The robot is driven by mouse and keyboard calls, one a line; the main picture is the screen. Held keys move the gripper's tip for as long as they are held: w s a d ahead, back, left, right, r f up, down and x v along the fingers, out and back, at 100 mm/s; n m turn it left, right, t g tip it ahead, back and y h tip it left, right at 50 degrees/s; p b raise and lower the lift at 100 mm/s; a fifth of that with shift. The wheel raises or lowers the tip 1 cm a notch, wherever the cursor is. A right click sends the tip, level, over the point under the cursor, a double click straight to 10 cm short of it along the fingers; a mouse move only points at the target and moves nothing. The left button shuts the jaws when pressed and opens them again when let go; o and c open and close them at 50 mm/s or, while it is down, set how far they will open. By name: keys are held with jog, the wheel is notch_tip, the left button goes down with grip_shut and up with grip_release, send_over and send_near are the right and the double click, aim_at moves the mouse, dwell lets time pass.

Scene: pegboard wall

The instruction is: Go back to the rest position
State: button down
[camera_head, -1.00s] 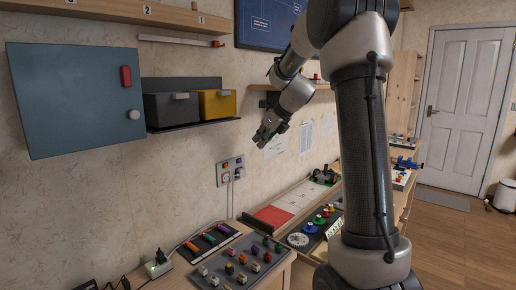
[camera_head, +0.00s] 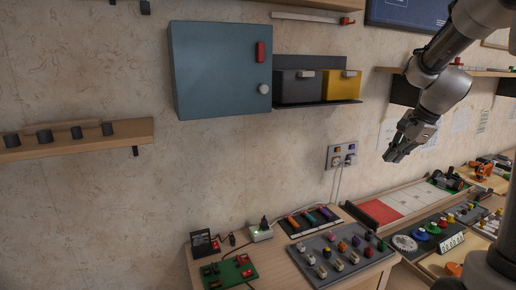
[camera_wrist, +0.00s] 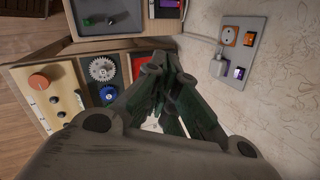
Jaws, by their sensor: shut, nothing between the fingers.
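My gripper (camera_head: 392,156) hangs in the air in front of the wall at the right of the head view, tilted down and to the left. It is above the bench and touches nothing that I can see. In the wrist view my gripper (camera_wrist: 170,62) has its fingers drawn together with nothing between them.
A wall outlet panel (camera_head: 341,154) is left of my gripper; it also shows in the wrist view (camera_wrist: 238,45). A blue-grey cabinet (camera_head: 215,70), a grey bin (camera_head: 298,90) and a yellow bin (camera_head: 341,88) are on the wall. A peg board (camera_head: 335,255) lies on the bench.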

jog(key=s+a+r+n+h, duration=0.1)
jog(key=s+a+n, duration=0.1)
jog(key=s+n, duration=0.6)
jog(key=s+a+r+n+h, duration=0.1)
jog(key=s+a+n, duration=0.2)
jog(key=s+n, duration=0.5)
jog(key=s, duration=1.2)
jog(key=shift+r+n+h, duration=0.3)
jog(key=shift+n, duration=0.1)
jog(key=shift+a, duration=0.1)
